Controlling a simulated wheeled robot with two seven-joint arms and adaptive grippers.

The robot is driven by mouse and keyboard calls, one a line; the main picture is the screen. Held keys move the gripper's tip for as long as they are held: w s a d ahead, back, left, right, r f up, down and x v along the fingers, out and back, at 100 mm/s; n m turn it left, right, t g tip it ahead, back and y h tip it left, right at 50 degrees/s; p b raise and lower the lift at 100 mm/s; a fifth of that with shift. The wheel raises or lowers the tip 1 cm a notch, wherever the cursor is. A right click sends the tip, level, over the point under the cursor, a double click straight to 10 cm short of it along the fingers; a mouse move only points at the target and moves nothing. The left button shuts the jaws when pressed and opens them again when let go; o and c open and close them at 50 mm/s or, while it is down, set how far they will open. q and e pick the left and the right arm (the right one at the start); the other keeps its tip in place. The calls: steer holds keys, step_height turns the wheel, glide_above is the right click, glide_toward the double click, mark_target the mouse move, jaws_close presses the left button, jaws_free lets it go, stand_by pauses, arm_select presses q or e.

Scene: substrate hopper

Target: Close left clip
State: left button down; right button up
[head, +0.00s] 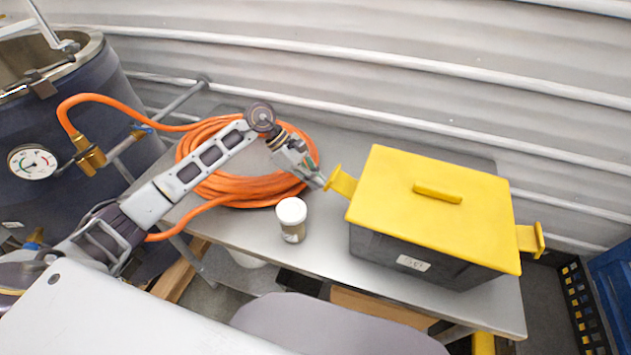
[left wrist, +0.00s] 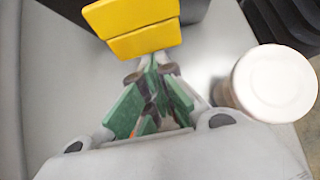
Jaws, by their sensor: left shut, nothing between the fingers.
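A dark grey box (head: 420,258) with a yellow lid (head: 400,190) stands on the metal table. The yellow left clip (head: 341,182) sticks out sideways from the box's left side, and the right clip (head: 533,240) sticks out on the other side. My left gripper (head: 319,182) is shut and empty, with its tips close to the outer end of the left clip. In the left wrist view, the shut fingertips (left wrist: 152,66) are just at the lower edge of the yellow clip (left wrist: 135,22). I cannot tell whether they touch. My right gripper is out of view.
A white-capped jar (head: 291,213) stands near the table's front edge, close to my left gripper; it also shows in the left wrist view (left wrist: 272,85). A coiled orange hose (head: 240,188) lies behind my left arm. A dark tank with a gauge (head: 32,162) stands left.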

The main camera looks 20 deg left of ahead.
mark_target(334, 172)
arm_select(q)
steer(key=d+r+y+b, duration=0.1)
steer(key=r, duration=0.1)
steer(key=d+r+y+b, duration=0.1)
steer(key=r+b, duration=0.1)
steer(key=r, duration=0.1)
steer(key=d+r+b, duration=0.1)
steer(key=r+b, duration=0.1)
steer(key=r, duration=0.1)
steer(key=shift+s+y, duration=0.15)
steer(key=shift+y, duration=0.25)
stand_by(0.5)
steer(key=shift+a+r, duration=0.1)
steer(key=shift+r, duration=0.2)
steer(key=shift+r+p, duration=0.35)
steer(key=shift+r, duration=0.15)
stand_by(0.3)
